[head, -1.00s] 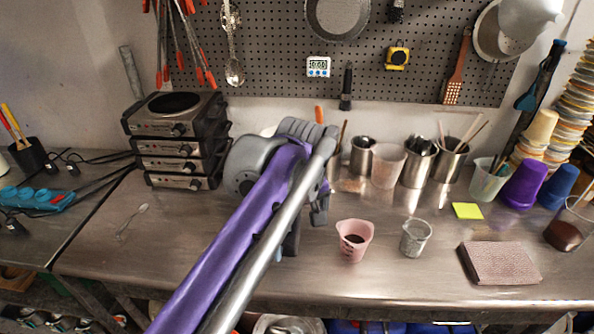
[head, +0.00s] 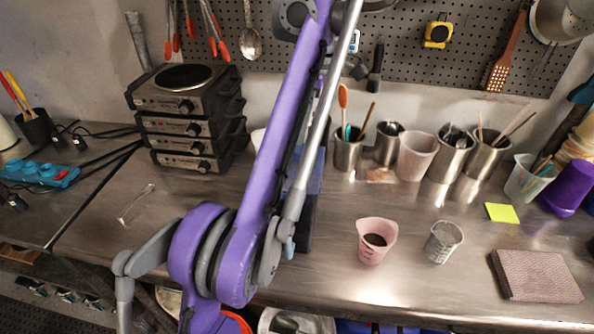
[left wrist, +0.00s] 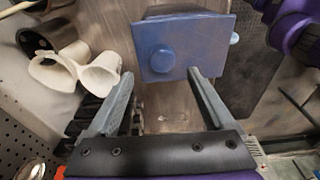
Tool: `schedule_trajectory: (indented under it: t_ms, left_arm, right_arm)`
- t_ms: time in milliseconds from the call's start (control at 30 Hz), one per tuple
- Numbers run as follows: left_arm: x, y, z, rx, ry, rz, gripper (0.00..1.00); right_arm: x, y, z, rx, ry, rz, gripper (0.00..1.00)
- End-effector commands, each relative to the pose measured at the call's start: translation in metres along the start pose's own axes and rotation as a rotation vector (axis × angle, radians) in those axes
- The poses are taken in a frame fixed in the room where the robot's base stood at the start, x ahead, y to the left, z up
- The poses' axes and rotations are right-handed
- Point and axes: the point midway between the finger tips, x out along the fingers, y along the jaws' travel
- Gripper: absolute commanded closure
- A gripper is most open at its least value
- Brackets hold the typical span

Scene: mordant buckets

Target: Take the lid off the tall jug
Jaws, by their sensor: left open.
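The tall blue jug (head: 308,205) stands upright on the bench in the head view, mostly hidden behind my left arm. In the left wrist view its flat, square blue lid (left wrist: 208,38) with a round knob (left wrist: 162,59) shows from above, seated on top. My left gripper (left wrist: 158,76) is open and empty there, its fingers pointing toward the lid's near edge, with the knob between their directions and apart from them. In the head view the left gripper is high up near the pegboard, partly covered by my arm. My right gripper is not in view.
A pink cup (head: 376,241) and a small clear beaker (head: 442,242) stand right of the jug. Metal tool cups (head: 452,157) line the wall behind. Stacked hot plates (head: 190,117) stand to the left. The bench front is mostly clear.

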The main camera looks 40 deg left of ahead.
Motion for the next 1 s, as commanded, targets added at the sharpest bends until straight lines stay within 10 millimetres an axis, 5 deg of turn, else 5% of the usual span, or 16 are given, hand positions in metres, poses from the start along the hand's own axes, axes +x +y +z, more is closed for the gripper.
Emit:
schedule_trajectory:
  t_ms: [400,733,1000]
  left_arm:
    - [0.05,-0.007,0.0,0.002,0.0,0.0,0.14]
    - [0.056,-0.007,0.0,0.003,-0.001,0.001,0.14]
    - [0.056,-0.007,0.0,0.003,-0.001,0.001,0.61]
  right_arm:
    - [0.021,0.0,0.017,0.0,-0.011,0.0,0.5]
    - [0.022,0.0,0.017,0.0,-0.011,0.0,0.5]
    - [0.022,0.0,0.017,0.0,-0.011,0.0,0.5]
